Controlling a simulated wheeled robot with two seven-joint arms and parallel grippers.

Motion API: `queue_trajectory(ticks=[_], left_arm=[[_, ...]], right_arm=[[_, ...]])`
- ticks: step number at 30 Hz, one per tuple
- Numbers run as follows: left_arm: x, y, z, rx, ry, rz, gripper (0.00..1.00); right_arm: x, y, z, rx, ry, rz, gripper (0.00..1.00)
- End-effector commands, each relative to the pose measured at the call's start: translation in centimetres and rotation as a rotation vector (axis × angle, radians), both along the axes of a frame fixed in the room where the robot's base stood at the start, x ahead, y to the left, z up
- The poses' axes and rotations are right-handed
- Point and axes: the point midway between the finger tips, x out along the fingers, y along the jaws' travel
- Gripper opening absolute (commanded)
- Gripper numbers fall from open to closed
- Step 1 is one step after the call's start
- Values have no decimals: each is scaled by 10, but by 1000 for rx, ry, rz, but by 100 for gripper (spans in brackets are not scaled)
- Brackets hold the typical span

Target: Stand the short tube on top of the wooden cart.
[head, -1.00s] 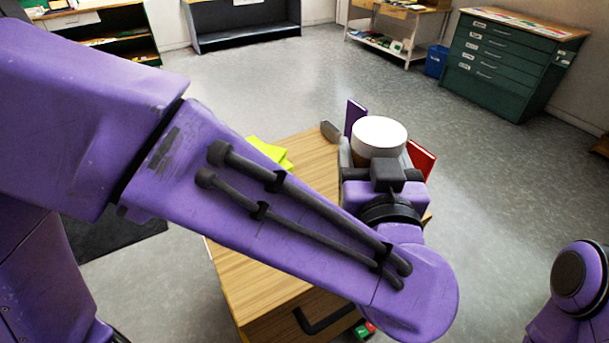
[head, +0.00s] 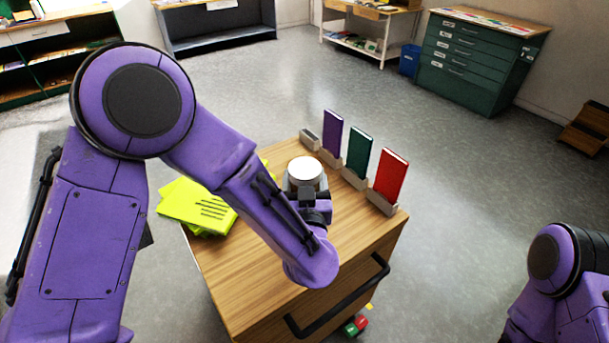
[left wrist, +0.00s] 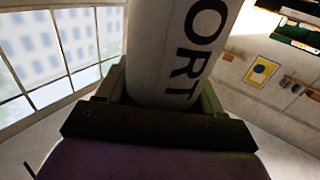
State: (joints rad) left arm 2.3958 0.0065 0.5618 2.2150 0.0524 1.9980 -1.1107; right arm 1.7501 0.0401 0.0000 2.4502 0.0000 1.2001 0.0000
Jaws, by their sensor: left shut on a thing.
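The short tube (head: 305,170) shows its round white top in the head view, over the middle of the wooden cart (head: 240,275). In the left wrist view the tube (left wrist: 175,45) is white with large dark letters reading "ORT" and fills the space between the fingers. My left gripper (head: 305,185) is shut on the tube, which looks upright. The tube's foot is hidden behind the gripper, so I cannot tell whether it touches the cart top. My right gripper is out of view; only part of my right arm shows at the lower right.
Yellow-green sheets (head: 200,208) lie at the cart's left edge. Purple (head: 332,134), green (head: 357,153) and red (head: 390,175) upright panels stand in holders along the far right edge. A small grey block (head: 310,139) sits at the back corner. The black handle (head: 340,300) is at the front.

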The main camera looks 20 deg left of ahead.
Motion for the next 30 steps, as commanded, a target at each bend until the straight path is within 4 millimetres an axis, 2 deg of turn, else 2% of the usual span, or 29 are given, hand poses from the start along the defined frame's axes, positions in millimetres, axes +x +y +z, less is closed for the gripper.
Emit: queue_trajectory(ticks=[9,10,12,23,26,30], left_arm=[[0,0,-4,1,-2,0,15],[0,0,-5,0,-1,0,70],[0,0,-4,-1,-1,0,92],[-1,-1,2,-1,0,0,92],[-18,-8,-2,1,-1,-5,92],[-53,-21,-3,2,-2,-6,92]], right_arm=[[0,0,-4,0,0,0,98],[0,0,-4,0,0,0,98],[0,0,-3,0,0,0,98],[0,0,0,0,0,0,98],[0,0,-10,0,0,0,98],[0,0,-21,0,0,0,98]])
